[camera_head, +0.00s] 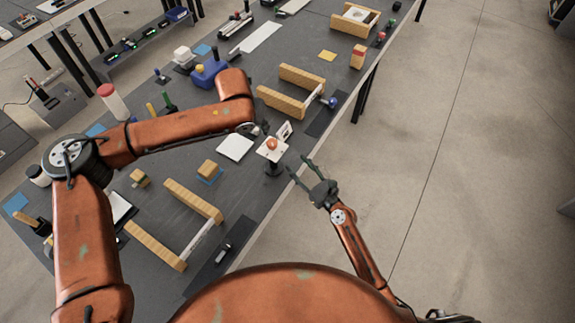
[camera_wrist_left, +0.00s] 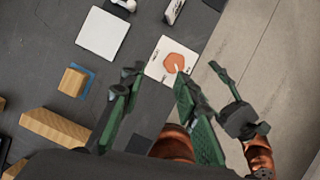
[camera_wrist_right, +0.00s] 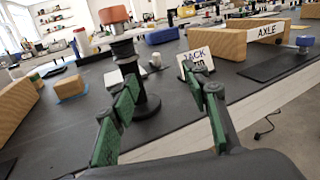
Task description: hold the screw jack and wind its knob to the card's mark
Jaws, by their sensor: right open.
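The knob (camera_wrist_left: 172,62) and plate also show in the left wrist view. A white card reading JACK (camera_wrist_right: 197,60) stands just behind it; its mark is too small to read. My left gripper (camera_wrist_left: 157,78) is open and empty above the table, its fingertips short of the knob in that picture. My right gripper (camera_head: 300,167) is open and empty beside the table edge; the jack's black post (camera_wrist_right: 128,62) stands beyond its fingertips, apart from them.
A wooden axle stand (camera_head: 290,92) is farther along the table and another wooden frame (camera_head: 180,222) is nearer. A white square (camera_head: 235,147) and a wooden block (camera_head: 208,169) lie left of the jack.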

